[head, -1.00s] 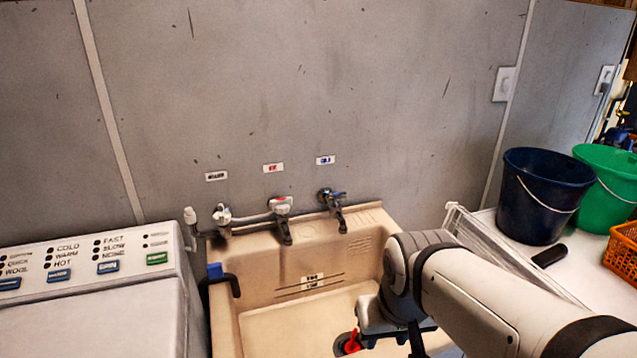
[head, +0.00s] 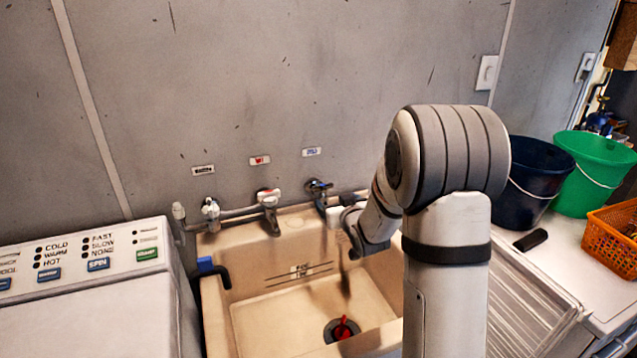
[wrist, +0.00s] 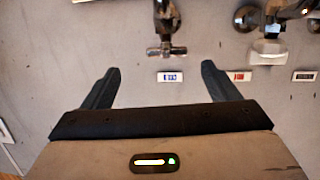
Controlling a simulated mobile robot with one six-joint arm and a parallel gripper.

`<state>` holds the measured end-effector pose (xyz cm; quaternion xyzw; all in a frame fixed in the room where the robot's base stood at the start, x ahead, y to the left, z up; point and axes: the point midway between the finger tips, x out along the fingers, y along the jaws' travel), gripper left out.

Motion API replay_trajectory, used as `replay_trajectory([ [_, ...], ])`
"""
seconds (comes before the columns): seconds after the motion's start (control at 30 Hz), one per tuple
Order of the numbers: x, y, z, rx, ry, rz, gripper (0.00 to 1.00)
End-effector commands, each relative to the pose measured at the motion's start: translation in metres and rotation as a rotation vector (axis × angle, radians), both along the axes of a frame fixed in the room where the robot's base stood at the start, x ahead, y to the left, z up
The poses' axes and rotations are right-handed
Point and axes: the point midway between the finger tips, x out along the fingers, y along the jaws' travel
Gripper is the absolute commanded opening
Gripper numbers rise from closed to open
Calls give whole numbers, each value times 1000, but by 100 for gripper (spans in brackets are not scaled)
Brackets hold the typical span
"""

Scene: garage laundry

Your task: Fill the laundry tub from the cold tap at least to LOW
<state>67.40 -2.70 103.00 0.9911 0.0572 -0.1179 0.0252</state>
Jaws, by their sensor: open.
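The cold tap (head: 320,188) with the blue label (head: 311,152) is on the wall above the tub's right part. It also shows in the wrist view (wrist: 166,48), with its cross handle between and beyond my fingertips. My gripper (wrist: 161,66) is open and empty, facing the wall apart from the tap. In the head view my arm's wrist hides most of the gripper. The beige laundry tub (head: 220,310) has LOW-type marks (head: 300,271) on its back wall. I see no water in it. A red-handled piece (head: 343,326) sits at the dark drain; I cannot tell whether it seals.
A red-labelled tap (head: 268,198) and a third tap (head: 211,212) stand left of the cold tap. A washing machine (head: 90,310) is at left with a dark hose hooked over the tub edge. Blue (head: 525,200) and green (head: 592,172) buckets and an orange basket (head: 612,240) are at right.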

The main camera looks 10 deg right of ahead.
Motion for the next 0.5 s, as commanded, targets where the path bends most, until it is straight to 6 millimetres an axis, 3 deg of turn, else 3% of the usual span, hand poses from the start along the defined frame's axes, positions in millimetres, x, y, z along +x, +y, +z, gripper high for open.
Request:
replay_trajectory([
  [0.2, 24, 4, -13, 57, -179, 65, 82],
  [0.37, 31, 6, -14, 73, -227, 84, 82],
  [0.5, 47, 9, -13, 75, -232, 85, 82],
])
